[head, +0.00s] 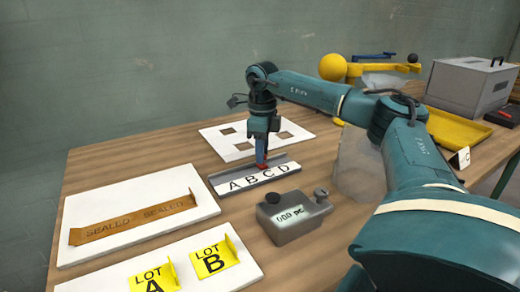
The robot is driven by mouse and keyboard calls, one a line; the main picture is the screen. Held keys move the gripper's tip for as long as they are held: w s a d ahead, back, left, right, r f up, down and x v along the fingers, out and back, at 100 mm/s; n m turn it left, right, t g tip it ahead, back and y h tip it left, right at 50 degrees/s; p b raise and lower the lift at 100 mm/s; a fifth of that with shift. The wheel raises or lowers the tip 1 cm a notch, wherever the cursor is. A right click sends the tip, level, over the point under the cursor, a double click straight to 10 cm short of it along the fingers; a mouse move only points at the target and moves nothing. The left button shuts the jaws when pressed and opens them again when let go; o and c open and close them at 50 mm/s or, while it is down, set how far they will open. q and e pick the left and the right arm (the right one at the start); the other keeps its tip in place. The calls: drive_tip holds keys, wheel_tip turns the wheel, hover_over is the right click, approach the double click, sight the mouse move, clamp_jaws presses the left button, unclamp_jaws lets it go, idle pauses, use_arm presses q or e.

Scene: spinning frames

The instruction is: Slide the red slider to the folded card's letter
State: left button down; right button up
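The red slider (261,164) sits on the grey rail of the letter strip (254,178), which is marked A, B, C and D from left to right. The slider is near the strip's middle, roughly behind B and C. My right gripper (262,153) points down at the slider, its tips at or touching it. The tips are too small to show whether they grip it. The folded card (461,158) stands at the right of the table; its dark letter looks like a C but is partly unclear. My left gripper is out of view.
A grey counter box (294,216) stands close in front of the strip. A white board with square holes (226,145) lies behind it. White boards with a sealed brown strip (135,219) and yellow lot signs (214,258) lie left and front. A yellow tray (455,129) is at right.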

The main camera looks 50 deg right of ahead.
drive_tip(key=o, duration=0.4)
drive_tip(key=shift+c, duration=0.2)
drive_tip(key=shift+a, duration=0.1)
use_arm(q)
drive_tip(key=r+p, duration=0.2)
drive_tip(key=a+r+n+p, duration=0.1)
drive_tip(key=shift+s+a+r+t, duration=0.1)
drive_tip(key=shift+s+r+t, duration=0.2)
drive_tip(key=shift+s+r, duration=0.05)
use_arm(e)
wheel_tip(320, 180, up, 13)
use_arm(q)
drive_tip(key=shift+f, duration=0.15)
use_arm(e)
drive_tip(key=shift+r, duration=0.1)
